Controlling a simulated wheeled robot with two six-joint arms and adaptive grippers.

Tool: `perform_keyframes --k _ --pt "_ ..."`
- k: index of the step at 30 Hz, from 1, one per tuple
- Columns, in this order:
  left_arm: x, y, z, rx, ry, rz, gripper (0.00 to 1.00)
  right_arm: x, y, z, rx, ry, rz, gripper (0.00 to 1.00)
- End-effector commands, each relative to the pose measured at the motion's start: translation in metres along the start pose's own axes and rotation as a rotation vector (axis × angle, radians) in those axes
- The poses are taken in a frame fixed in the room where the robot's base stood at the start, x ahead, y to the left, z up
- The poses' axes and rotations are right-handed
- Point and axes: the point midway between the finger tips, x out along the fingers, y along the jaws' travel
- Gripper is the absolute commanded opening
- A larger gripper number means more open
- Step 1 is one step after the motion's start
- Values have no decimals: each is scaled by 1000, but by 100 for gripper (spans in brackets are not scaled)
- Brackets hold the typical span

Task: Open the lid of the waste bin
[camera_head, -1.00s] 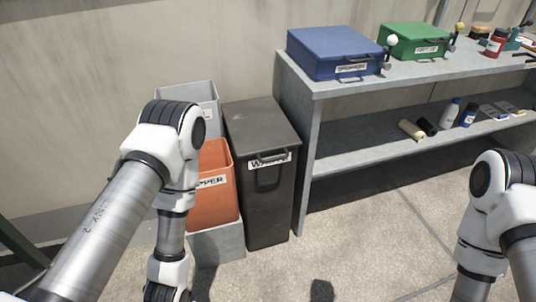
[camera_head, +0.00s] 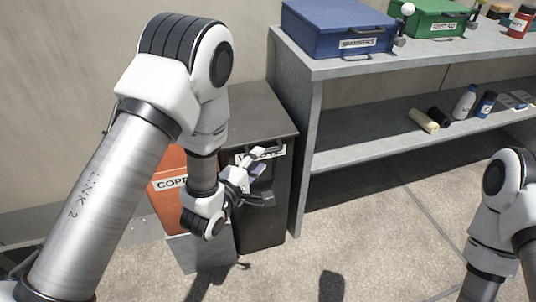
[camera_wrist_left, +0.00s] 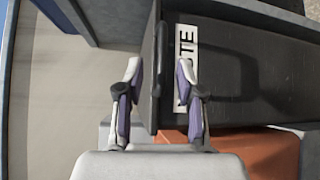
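The dark grey waste bin (camera_head: 262,225) stands on the floor with its flat lid (camera_head: 258,108) closed. Its white label and the front near the lid are partly hidden behind my left gripper (camera_head: 268,176) in the head view. In the left wrist view the fingers of my left gripper (camera_wrist_left: 158,72) are open, one on each side of the dark lid handle (camera_wrist_left: 158,45). The label (camera_wrist_left: 186,60) shows beside the right finger. I cannot tell whether a finger touches the handle. My right gripper is out of view; only part of that arm shows.
An orange copper bin (camera_head: 170,207) stands left of the waste bin and also shows in the left wrist view (camera_wrist_left: 268,150). A grey shelf unit (camera_head: 312,150) stands close on the right, with a blue box (camera_head: 335,28) and a green box (camera_head: 428,20) on top. Floor in front is clear.

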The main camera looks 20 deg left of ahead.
Motion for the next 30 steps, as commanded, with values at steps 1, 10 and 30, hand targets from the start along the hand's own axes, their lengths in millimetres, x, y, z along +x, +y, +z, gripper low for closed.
perform_keyframes --k 1,10,30 --pt "11 -2 0 3 -1 3 37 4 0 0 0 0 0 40" --pt "51 -2 0 1 1 -1 37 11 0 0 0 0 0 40" --pt "50 4 0 -4 2 -8 0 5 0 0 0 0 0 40"
